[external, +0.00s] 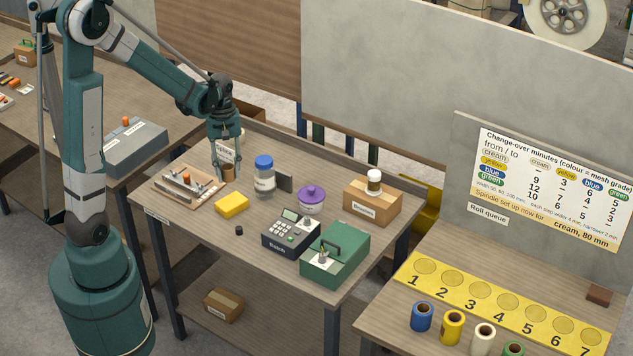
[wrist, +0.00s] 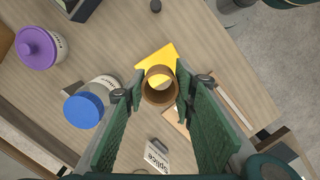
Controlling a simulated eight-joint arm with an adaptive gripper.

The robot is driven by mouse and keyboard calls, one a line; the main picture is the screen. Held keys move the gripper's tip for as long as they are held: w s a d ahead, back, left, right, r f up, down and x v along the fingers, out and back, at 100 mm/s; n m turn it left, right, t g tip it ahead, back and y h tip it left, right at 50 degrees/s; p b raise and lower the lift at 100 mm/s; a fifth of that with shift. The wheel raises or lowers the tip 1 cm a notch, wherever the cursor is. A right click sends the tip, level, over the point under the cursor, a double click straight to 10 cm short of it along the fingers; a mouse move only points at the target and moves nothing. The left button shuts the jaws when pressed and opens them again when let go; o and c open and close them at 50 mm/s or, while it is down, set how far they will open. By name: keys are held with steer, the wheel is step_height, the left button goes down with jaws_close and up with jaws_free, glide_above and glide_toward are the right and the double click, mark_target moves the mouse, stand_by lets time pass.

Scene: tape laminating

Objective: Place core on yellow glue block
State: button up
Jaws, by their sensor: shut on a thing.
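The core is a short brown cardboard tube (wrist: 159,86), and it also shows small in the external view (external: 228,172). My gripper (external: 226,177) is shut on the core, with one green finger on each side in the wrist view (wrist: 158,92). The core is held above the table, close to the right end of the wooden tray. The yellow glue block (external: 232,205) lies flat on the table, in front of the gripper in the external view. In the wrist view the yellow block (wrist: 153,62) shows beyond the core, which hides part of it.
A wooden tray (external: 170,196) stands left of the block. A blue-lidded jar (external: 264,176) stands just right of my gripper, with a purple-lidded jar (external: 311,200) farther right. A small black piece (external: 239,230), a keypad device (external: 290,233) and a green box (external: 345,250) are nearer the front.

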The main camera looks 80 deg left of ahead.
mark_target(228, 164)
steer(key=shift+f, duration=2.55)
steer(key=shift+f+b, duration=0.4)
steer(key=shift+f, duration=1.7)
steer(key=shift+f, duration=0.2)
steer(key=o, duration=0.7)
steer(key=shift+r, duration=0.3)
steer(key=shift+a+r+p, duration=0.15)
steer(key=shift+a+r, duration=0.15)
steer(key=shift+r, duration=1.65)
steer(key=shift+a+r+p, duration=0.2)
steer(key=shift+a+r, duration=0.1)
steer(key=shift+r, duration=1.65)
steer(key=shift+a+r+p, duration=0.15)
steer(key=shift+a+r, duration=0.15)
steer(key=shift+r, duration=1.65)
